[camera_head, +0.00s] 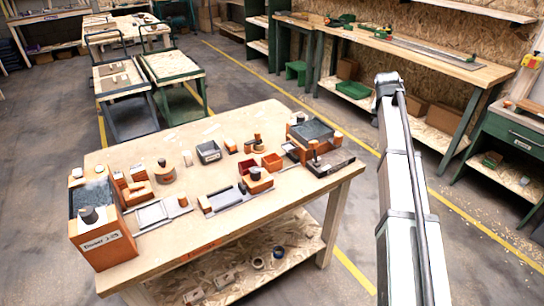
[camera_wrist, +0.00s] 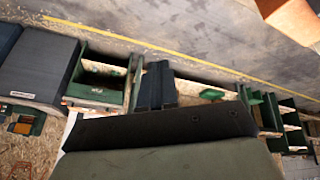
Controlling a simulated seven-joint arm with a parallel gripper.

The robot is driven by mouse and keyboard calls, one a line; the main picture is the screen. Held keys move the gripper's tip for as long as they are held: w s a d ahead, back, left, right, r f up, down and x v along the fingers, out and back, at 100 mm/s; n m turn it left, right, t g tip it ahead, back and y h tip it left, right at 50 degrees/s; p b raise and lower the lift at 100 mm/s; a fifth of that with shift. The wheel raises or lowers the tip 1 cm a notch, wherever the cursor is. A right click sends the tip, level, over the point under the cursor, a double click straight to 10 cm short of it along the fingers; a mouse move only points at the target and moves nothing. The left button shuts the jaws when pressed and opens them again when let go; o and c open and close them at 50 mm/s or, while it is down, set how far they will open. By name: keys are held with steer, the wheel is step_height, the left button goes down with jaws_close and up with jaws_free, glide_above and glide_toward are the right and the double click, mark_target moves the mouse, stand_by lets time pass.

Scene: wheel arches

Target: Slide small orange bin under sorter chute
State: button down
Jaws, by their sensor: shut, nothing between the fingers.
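My gripper (camera_wrist: 157,80) shows in the wrist view as two dark fingers side by side, shut and empty, beyond a dark bolted hand; it is far from the table items. Small orange bins with red insides, one (camera_head: 272,162) and another (camera_head: 258,181), sit on the right half of the wooden table in the head view. A large orange box (camera_head: 108,250) with a dark open top and a white label stands at the table's front left corner. Another orange unit with a dark tray (camera_head: 312,131) stands at the right. I cannot tell which is the sorter chute.
The table (camera_head: 215,220) also carries a dark grey bin (camera_head: 209,152), a grey plate (camera_head: 152,215), a dark flat fixture (camera_head: 332,168) and several small parts. Carts (camera_head: 172,64) stand behind it. A workbench (camera_head: 430,58) runs along the back wall, with open floor between.

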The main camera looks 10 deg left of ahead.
steer(key=s+a+n, duration=0.1)
steer(key=a+n, duration=0.3)
steer(key=a, duration=0.4)
steer(key=s+a+f+n, duration=0.1)
steer(key=a+n, duration=0.3)
steer(key=a, duration=0.4)
steer(key=s+a+n, duration=0.1)
steer(key=a+n, duration=0.4)
steer(key=a, duration=0.4)
steer(key=shift+f, duration=0.3)
steer(key=s+a+f+n+h, duration=0.1)
steer(key=s+a+f+n, duration=0.15)
steer(key=a+n, duration=0.2)
steer(key=s+a+f+n+h, duration=0.1)
steer(key=s+a+n, duration=0.25)
steer(key=a, duration=0.25)
steer(key=n+t+h, duration=0.2)
steer(key=n, duration=0.7)
glide_toward(279, 159)
steer(key=x, duration=0.6)
steer(key=shift+a, duration=0.1)
steer(key=shift+w+d, duration=1.05)
steer(key=shift+w, duration=0.1)
steer(key=shift+r, duration=0.1)
